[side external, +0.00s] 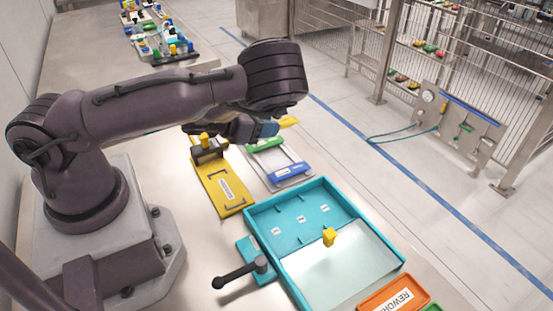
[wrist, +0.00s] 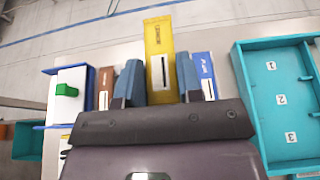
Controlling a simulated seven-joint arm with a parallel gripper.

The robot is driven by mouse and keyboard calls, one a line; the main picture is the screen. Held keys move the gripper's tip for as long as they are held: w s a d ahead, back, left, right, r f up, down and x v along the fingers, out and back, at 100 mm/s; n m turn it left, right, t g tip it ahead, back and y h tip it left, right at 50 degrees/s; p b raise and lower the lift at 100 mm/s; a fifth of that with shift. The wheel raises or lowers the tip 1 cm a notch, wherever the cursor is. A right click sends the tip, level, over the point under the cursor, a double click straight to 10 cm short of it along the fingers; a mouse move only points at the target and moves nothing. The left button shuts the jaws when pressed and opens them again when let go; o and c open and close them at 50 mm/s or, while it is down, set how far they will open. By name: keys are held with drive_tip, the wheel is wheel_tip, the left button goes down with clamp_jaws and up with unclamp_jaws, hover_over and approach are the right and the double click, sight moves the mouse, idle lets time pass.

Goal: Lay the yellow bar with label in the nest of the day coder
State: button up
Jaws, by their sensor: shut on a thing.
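The yellow bar (wrist: 160,35), with a white label bearing a dark stripe, stands between the two blue fingers of my gripper (wrist: 158,85) in the wrist view. My gripper is shut on it. In the side external view, one blue fingertip shows at my gripper (side external: 268,129), with the bar's yellow end (side external: 289,122) just beyond it. A yellow plate (side external: 211,182) with a white label and dark corner brackets lies nearer my base. A dark block with a yellow knob (side external: 207,143) sits at its far end; this looks like the day coder.
An orange REWORK bin (side external: 372,302) is in front. A brown bar (wrist: 105,85) shows beside my gripper.

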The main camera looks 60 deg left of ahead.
sight(267, 165)
wheel_tip(267, 165, down, 10)
drive_tip(key=shift+r, duration=0.2)
idle(0.5)
drive_tip(key=shift+f, duration=0.2)
drive_tip(key=o, duration=0.9)
